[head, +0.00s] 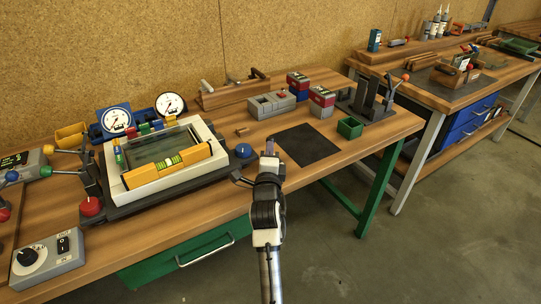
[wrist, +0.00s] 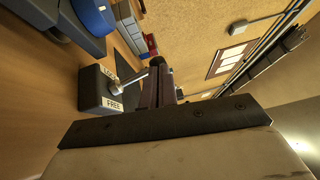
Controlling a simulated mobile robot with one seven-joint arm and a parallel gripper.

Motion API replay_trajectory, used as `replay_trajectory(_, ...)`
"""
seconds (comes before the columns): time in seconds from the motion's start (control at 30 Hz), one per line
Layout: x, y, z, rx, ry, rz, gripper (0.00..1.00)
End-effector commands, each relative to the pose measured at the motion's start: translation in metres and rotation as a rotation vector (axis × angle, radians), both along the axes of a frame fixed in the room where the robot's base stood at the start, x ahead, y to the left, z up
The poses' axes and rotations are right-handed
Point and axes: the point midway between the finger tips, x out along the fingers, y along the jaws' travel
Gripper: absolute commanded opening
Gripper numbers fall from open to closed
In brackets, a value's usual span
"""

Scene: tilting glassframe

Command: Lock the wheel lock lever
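In the wrist view, a dark block (wrist: 97,88) carries white labels reading LOCK and FREE. In the head view, my gripper (head: 270,147) is pointed forward at the bench's front edge, right of the blue knob (head: 243,151). The finger gap is not clear. The block is mostly hidden by my arm there.
The pale tilting frame (head: 120,189) with a yellow spirit level (head: 168,167) stands left of my gripper. A black mat (head: 307,144) and a green bin (head: 350,127) lie to the right. A red knob (head: 90,206) and a switch box (head: 46,258) are at the left front.

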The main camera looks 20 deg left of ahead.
Motion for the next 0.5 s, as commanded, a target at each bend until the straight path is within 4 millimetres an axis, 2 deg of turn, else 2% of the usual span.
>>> replay_trajectory(0.03, 0.002, 0.003, -0.005, 0.002, -0.006, 0.002, 0.00)
replay_trajectory(0.5, 0.012, 0.017, 0.005, 0.001, -0.002, 0.002, 0.00)
